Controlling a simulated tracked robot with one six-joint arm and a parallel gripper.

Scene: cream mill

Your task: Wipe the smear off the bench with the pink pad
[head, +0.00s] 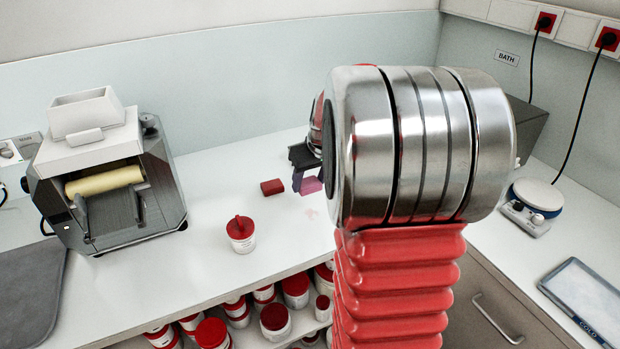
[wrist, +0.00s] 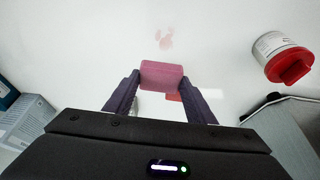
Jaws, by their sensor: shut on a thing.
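My gripper (head: 308,182) is shut on the pink pad (head: 312,187) over the white bench, partly hidden behind my arm in the head view. In the wrist view my gripper (wrist: 161,79) has its two dark purple fingers on either side of the pad (wrist: 161,72). The smear (wrist: 164,39) is a faint pink patch on the bench, just beyond the pad in the wrist view and apart from it. It also shows faintly in the head view (head: 311,213). I cannot tell whether the pad touches the bench.
A dark red block (head: 272,187) lies left of the pad. A red-lidded white jar (head: 240,234) stands near the bench's front edge; a similar jar shows in the wrist view (wrist: 278,57). A roller mill (head: 108,170) stands at the left. The bench around the smear is clear.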

